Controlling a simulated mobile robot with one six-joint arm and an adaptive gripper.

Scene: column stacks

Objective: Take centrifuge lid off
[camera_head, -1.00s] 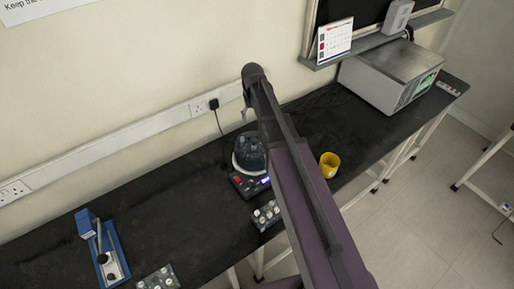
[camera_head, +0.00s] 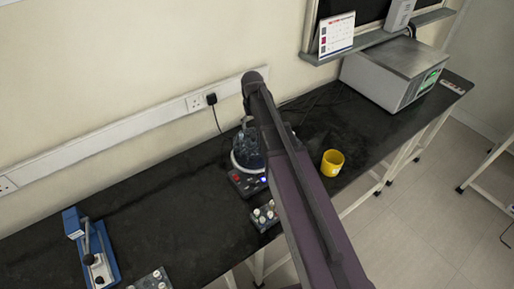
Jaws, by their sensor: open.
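The centrifuge is a small device with a pale round rim, a dark front panel (camera_head: 246,184) with a red button, and a small lit display. Its clear, dark-tinted domed lid (camera_head: 246,150) sits at the rim; I cannot tell whether it is loose. My arm crosses the middle of the view, rising from the lower right to a joint above and behind the centrifuge. It covers the right side of the centrifuge. My gripper cannot be made out; it seems hidden behind my own arm.
A yellow cup (camera_head: 332,162) stands right of my arm. A rack of vials (camera_head: 264,216) sits in front of the centrifuge. Another rack (camera_head: 150,281) and a blue lever device (camera_head: 92,250) are at left. A large grey instrument (camera_head: 396,75) is at far right. The black bench (camera_head: 180,200) has clear room at left.

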